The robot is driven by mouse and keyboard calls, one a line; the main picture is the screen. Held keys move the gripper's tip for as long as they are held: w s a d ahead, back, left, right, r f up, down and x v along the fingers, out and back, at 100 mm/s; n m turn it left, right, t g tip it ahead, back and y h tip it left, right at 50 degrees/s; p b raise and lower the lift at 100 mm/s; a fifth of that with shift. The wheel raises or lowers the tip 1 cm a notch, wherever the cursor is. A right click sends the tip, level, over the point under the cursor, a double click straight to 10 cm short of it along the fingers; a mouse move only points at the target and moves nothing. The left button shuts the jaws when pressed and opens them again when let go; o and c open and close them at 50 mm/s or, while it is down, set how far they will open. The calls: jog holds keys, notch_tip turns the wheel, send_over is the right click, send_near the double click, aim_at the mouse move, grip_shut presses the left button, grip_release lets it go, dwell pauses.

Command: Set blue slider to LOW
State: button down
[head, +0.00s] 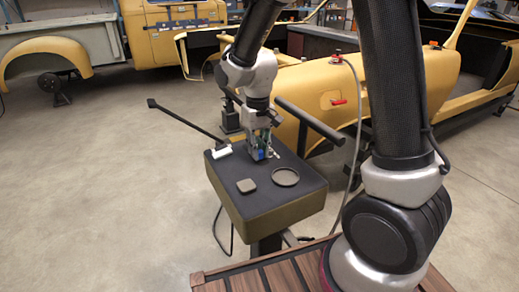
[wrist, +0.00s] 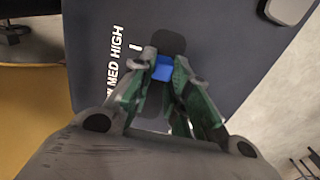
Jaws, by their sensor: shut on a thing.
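The blue slider (wrist: 162,69) sits in a dark slot (wrist: 168,42) on the dark panel top (wrist: 225,50). My gripper (wrist: 165,78) is around the slider, its green-padded fingers shut on it from both sides. White lettering (wrist: 114,70) beside the slot reads MED and HIGH, with the LOW end mostly hidden by a finger.
A long black lever (head: 185,122) sticks out to the left and a thick dark bar (head: 310,125) to the right. A yellow car shell (head: 310,92) stands close behind. Floor at left is clear.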

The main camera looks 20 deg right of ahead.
jog(key=w, duration=0.2)
jog(key=w+a, duration=0.1)
jog(key=w, duration=0.4)
jog(key=shift+w+a, duration=0.2)
jog(key=shift+w, duration=0.1)
jog(key=shift+r, duration=0.1)
jog(key=c, duration=1.4)
grip_release()
jog(key=shift+o, duration=0.2)
notch_tip(320, 180, up, 12)
